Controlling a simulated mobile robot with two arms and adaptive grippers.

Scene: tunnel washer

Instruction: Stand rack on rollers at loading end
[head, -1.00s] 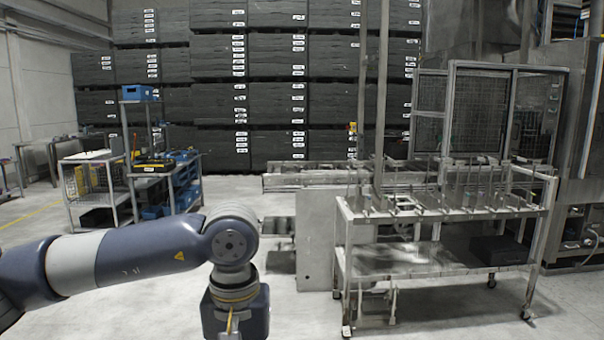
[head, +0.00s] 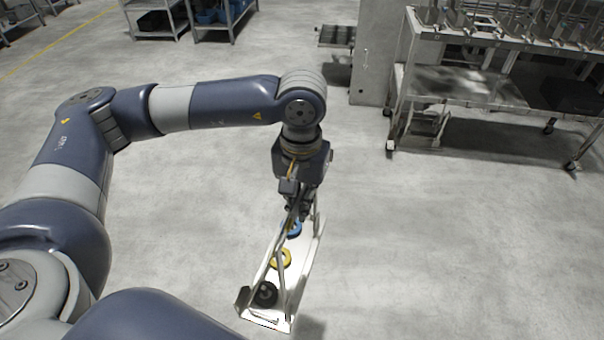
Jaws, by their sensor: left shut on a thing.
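The rack (head: 303,256) is a narrow white tray with a thin raised metal frame. It holds a blue ring (head: 294,229), a yellow ring (head: 281,259) and a black round part (head: 265,293). My left gripper (head: 299,207) is shut on the rack's frame at its far end and points down. The rack hangs lengthwise toward me over the floor, clear of any table. The rollers and the loading end are not in this view. My right gripper is not in view.
A metal trolley (head: 455,92) on castors, with upright fixtures on top, stands at the upper right. A grey cabinet (head: 374,55) stands beside it. Shelf units (head: 215,22) are at the upper left. The concrete floor (head: 440,245) between is clear.

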